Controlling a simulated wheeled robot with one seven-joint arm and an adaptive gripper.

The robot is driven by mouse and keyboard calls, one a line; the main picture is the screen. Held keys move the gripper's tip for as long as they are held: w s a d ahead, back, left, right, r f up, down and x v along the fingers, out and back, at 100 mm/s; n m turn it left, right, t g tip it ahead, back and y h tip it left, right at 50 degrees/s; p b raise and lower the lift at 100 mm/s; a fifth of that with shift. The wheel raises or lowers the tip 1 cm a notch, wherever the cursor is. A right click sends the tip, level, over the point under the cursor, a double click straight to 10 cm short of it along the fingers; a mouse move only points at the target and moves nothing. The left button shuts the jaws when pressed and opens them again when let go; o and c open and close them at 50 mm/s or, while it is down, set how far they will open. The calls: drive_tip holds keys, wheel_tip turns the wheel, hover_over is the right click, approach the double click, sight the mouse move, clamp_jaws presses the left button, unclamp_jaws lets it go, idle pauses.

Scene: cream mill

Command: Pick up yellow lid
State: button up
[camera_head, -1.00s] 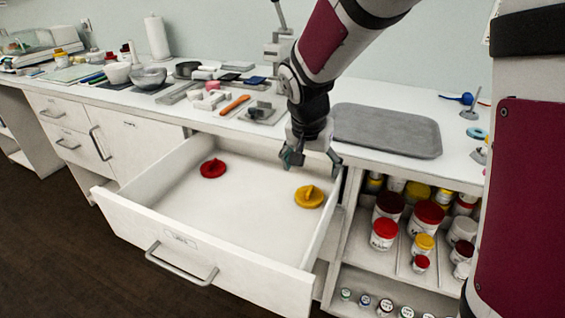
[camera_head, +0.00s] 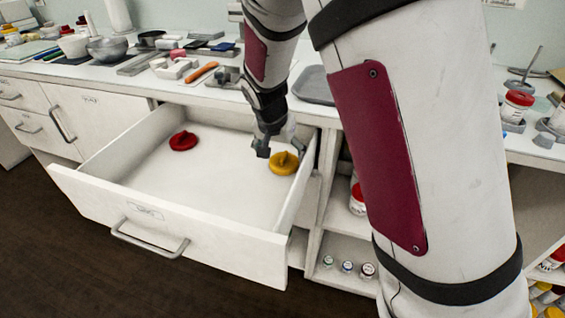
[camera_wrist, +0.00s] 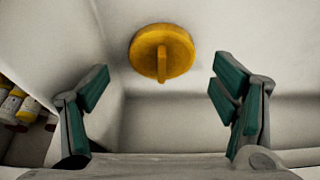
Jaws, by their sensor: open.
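The yellow lid (camera_head: 284,163) lies in the open white drawer (camera_head: 150,185), near its right wall. It is round with a raised grip bar on top. In the wrist view the yellow lid (camera_wrist: 161,52) is at the upper middle, beyond and between the fingers, not touching them. My gripper (camera_head: 281,150) is at the drawer's right rear, just above and beside the lid. In the wrist view my gripper (camera_wrist: 160,100) is open, its green-padded fingers wide apart and empty. A red lid (camera_head: 183,141) lies in the drawer's left rear.
The drawer's right wall (camera_head: 296,200) is close to my gripper. The counter behind holds a grey tray (camera_head: 314,86), an orange tool (camera_head: 202,72) and bowls (camera_head: 108,49). Shelves with jars (camera_head: 357,198) are right of the drawer. The drawer's middle is clear.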

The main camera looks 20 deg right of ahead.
sight(282, 159)
drive_tip(key=b+x, duration=0.1)
drive_tip(key=x, duration=0.3)
drive_tip(key=shift+w+f, duration=0.2)
drive_tip(key=shift+f, duration=0.15)
drive_tip(key=shift+c, duration=0.2)
drive_tip(key=c, duration=0.6)
drive_tip(key=shift+r, duration=0.1)
drive_tip(key=shift+c, duration=0.2)
